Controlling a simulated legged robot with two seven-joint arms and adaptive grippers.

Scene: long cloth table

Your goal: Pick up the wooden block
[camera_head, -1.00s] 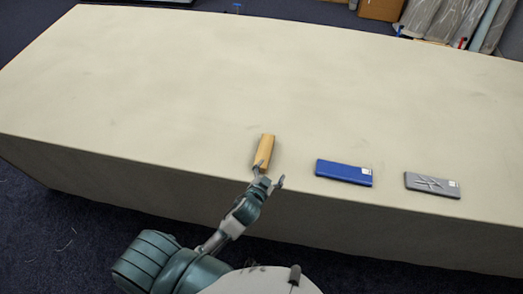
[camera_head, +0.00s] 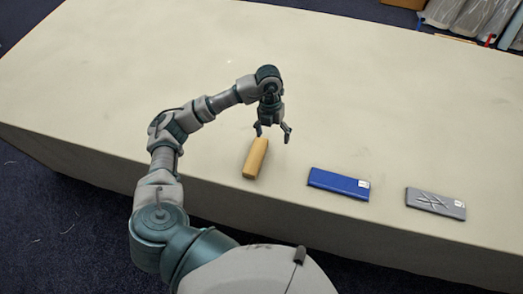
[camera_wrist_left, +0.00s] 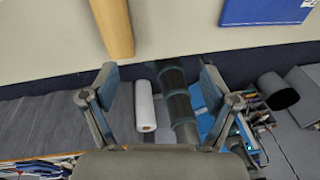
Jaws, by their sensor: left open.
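The wooden block (camera_head: 255,158) is a light tan, elongated piece lying on the cloth table near its front edge. My left gripper (camera_head: 273,136) is open and empty, pointing down, just beyond and slightly right of the block's far end in the head view. Its height above the cloth is hard to judge. In the left wrist view the block (camera_wrist_left: 112,25) shows at the upper left, partly cut off by the frame, outside the open fingers (camera_wrist_left: 158,80). The right gripper is not in view.
A blue box (camera_head: 338,184) lies right of the block, and a grey box (camera_head: 436,203) lies farther right. The pale table (camera_head: 150,70) is bare behind them. In the left wrist view, a white roll (camera_wrist_left: 145,106) shows beyond the table edge.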

